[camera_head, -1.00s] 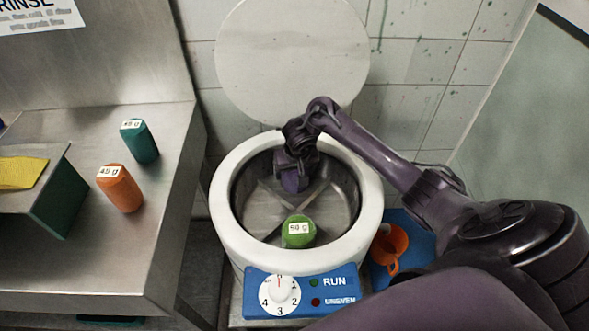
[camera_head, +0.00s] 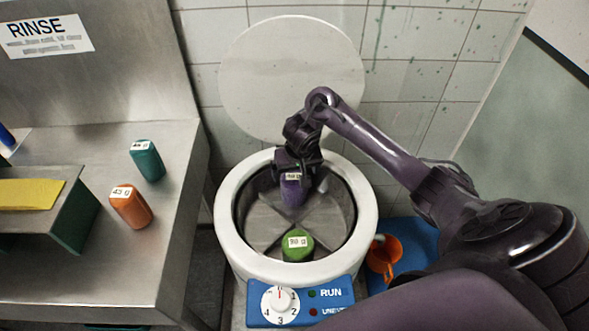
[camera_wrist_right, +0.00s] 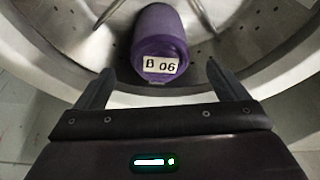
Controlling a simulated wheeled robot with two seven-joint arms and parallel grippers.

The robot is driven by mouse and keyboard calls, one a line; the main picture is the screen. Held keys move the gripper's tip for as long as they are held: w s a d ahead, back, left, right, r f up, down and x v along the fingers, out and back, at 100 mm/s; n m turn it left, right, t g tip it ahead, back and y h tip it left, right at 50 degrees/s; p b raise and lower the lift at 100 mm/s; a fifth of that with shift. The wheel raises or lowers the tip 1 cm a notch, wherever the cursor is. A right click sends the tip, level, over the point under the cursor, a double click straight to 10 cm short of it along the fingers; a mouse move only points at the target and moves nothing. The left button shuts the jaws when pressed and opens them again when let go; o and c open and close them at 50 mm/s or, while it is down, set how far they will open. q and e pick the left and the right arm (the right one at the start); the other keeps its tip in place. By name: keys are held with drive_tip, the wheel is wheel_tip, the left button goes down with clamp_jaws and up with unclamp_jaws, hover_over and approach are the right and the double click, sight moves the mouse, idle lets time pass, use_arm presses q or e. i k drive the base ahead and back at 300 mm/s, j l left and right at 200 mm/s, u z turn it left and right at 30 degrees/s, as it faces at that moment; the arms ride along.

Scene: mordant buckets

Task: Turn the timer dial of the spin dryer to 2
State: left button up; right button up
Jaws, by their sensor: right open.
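The spin dryer (camera_head: 233,247) stands open with its round lid (camera_head: 290,75) tipped up behind it. Its white timer dial (camera_head: 279,304) is at the left of the blue front panel, with 2, 3 and 4 around it and a small red mark near the top. My right gripper (camera_head: 296,172) is over the back of the drum, open. A purple cylinder (camera_head: 293,192) lies in the drum just beyond the fingers; in the right wrist view the purple cylinder (camera_wrist_right: 160,35) shows beyond and between the fingertips (camera_wrist_right: 160,75), apart from both. My left gripper is not in view.
A green cylinder (camera_head: 298,246) sits at the drum's front. An orange cup (camera_head: 383,258) stands right of the dryer, close to my right arm. A steel counter (camera_head: 185,215) at left holds teal (camera_head: 147,160) and orange (camera_head: 131,206) bottles.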

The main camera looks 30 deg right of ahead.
sight(280, 300)
drive_tip(key=k+j, duration=0.15)
drive_tip(key=j, duration=0.2)
drive_tip(key=k+j, duration=0.2)
drive_tip(key=j, duration=0.2)
drive_tip(key=k+j, duration=0.15)
drive_tip(key=j, duration=0.2)
drive_tip(key=k+j, duration=0.2)
drive_tip(key=j, duration=0.15)
drive_tip(key=k+j, duration=0.15)
drive_tip(key=j, duration=0.25)
